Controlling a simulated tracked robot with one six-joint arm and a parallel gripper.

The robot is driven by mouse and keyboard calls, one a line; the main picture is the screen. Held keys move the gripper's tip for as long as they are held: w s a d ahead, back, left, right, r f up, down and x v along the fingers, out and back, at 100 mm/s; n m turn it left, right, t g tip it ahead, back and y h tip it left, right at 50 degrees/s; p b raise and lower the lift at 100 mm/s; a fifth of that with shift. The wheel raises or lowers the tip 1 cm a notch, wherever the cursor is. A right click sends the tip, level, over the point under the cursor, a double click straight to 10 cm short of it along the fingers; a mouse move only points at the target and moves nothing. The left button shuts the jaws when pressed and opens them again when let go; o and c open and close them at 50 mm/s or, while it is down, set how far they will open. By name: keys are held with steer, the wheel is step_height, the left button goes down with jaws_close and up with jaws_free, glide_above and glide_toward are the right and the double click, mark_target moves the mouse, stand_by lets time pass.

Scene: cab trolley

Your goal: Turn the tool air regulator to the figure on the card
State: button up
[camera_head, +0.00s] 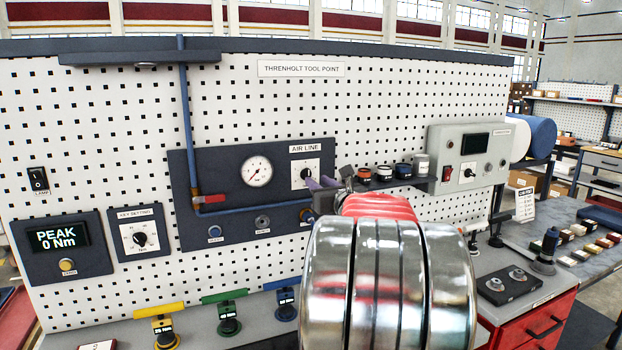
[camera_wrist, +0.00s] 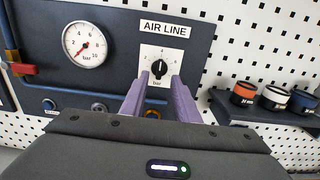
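The air regulator is a black knob (camera_head: 306,173) on a white dial plate under the "AIR LINE" label; it also shows in the wrist view (camera_wrist: 160,69). Its pointer setting is too small to read surely. The pressure gauge (camera_head: 257,171), marked in bar, is left of it; in the wrist view (camera_wrist: 84,42) its red needle points to the lower left, near the low end. My gripper (camera_wrist: 159,80) is open, its purple fingers pointing at the dial, one on each side of the knob in the picture. Whether they touch it I cannot tell. In the head view my arm hides part of the panel.
A red valve handle (camera_head: 209,199) sits on the blue pipe at left. A shelf (camera_head: 398,182) with several small tins is right of the dial. Colored-handled tools (camera_head: 228,320) stand below. A white card (camera_head: 525,204) stands at the right, its text unreadable; another (camera_head: 97,345) lies lower left.

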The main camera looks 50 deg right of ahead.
mark_target(309, 175)
steer(key=shift+x, duration=3)
steer(key=shift+a, duration=0.1)
jaws_close()
